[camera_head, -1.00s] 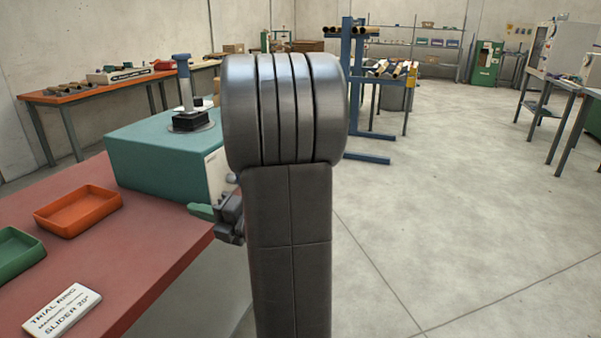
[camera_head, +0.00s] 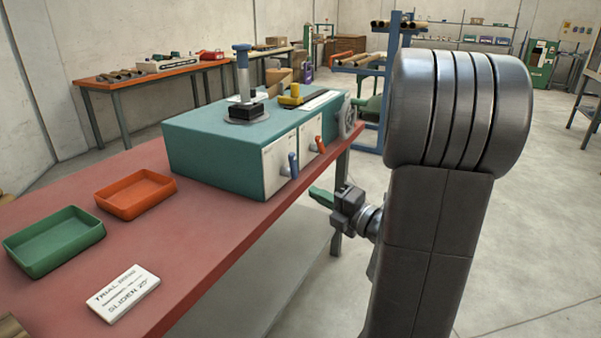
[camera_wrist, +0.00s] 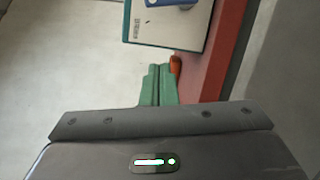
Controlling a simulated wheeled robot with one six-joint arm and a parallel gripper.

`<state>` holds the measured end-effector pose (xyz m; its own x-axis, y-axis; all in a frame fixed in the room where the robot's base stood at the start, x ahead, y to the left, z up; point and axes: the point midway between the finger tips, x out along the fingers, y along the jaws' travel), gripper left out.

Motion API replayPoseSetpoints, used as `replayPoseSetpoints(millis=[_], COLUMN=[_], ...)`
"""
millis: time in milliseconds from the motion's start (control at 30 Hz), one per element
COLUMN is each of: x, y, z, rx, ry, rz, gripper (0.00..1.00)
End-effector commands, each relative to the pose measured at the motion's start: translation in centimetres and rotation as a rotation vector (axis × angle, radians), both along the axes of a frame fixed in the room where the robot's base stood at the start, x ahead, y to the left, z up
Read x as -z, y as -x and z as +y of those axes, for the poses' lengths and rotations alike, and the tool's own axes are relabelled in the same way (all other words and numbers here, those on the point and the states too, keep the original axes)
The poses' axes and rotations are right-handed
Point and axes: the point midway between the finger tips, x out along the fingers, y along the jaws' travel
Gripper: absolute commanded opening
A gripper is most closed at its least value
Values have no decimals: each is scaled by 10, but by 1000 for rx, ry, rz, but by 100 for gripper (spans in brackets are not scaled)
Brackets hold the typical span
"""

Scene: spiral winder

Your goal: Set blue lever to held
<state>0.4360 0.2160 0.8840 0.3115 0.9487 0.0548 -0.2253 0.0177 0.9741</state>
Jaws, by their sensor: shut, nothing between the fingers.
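The blue lever (camera_head: 293,165) stands roughly upright on a pale front panel of the teal machine (camera_head: 215,150). An orange lever (camera_head: 320,145) is on the panel further along. My gripper (camera_head: 314,192) has green fingers, which are shut and empty. In the head view it appears to the right of the blue lever and a little lower, apart from it. In the wrist view the fingers (camera_wrist: 159,68) point up toward the machine panel (camera_wrist: 160,32).
The machine stands on a red bench (camera_head: 210,222) with an orange tray (camera_head: 136,194), a green tray (camera_head: 54,240) and a white sign (camera_head: 123,293). A blue rack (camera_head: 390,75) stands behind my arm. Open floor (camera_head: 545,220) lies to the right.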

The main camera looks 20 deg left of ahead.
Motion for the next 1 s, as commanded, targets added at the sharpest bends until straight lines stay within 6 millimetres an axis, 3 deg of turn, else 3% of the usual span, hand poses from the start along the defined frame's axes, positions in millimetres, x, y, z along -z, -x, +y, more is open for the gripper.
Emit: replayPoseSetpoints(millis=[267,733,1000], x=[-1,-6,-14], y=[-6,-30,-65], z=[22,97,92], rx=[-4,-4,2], ry=[0,-1,0], rz=[-1,-1,-1], gripper=[0,0,0])
